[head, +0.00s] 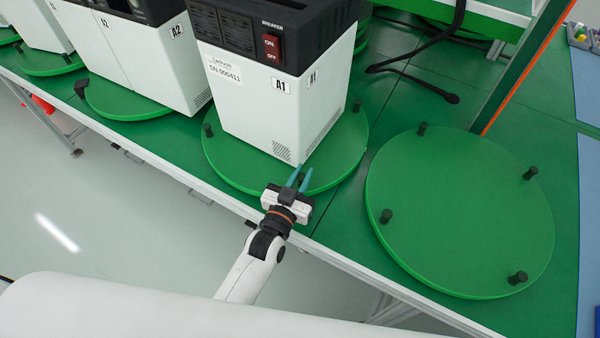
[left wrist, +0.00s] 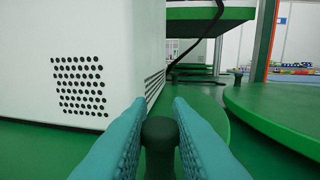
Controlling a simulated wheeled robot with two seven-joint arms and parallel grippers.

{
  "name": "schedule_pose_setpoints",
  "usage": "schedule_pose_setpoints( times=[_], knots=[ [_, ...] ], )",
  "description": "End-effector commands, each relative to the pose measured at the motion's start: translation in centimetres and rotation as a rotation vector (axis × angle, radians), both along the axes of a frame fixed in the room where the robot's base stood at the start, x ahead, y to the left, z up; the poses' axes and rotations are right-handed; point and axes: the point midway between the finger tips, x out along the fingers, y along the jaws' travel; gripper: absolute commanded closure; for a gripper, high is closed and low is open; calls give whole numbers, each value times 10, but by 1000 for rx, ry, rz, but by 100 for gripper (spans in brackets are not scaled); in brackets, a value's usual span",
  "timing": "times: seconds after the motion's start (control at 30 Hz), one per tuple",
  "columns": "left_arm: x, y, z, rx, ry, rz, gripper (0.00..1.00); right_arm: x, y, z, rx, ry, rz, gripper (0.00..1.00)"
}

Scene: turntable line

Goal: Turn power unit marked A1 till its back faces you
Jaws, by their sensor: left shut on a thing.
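The power unit marked A1 (head: 265,110) is a white box with a black top and a red breaker switch. It stands on a round green turntable (head: 232,178), with a corner toward me and A1 labels on both visible sides. My left gripper (head: 299,179) is at the turntable's near edge. Its teal fingers are shut on a black peg (left wrist: 160,140) of that turntable, seen between them in the left wrist view. The unit's vented white side (left wrist: 75,60) is just ahead and left of the fingers there. My right gripper is not in view.
An empty green turntable (head: 460,210) with several black pegs is to the right. The unit marked A2 (head: 150,60) stands on another turntable to the left. A black cable (head: 420,75) lies on the green table behind. An orange post (head: 525,65) rises at right.

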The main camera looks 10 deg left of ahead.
Motion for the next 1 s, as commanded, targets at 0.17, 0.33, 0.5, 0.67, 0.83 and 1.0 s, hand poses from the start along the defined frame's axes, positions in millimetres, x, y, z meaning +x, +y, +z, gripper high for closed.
schedule_pose_setpoints(
  times=[0.17,0.33,0.5,0.67,0.83,1.0],
  knots=[
    [1,0,0,1,-1,0,100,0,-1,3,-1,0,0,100],
    [1,1,0,2,-1,0,100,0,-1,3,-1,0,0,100],
    [1,1,0,1,-1,0,100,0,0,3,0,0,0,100],
    [1,1,0,1,-1,0,100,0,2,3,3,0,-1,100],
    [1,1,0,1,-1,0,62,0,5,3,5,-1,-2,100],
    [1,1,0,1,0,1,62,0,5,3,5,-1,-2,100]
  ],
)
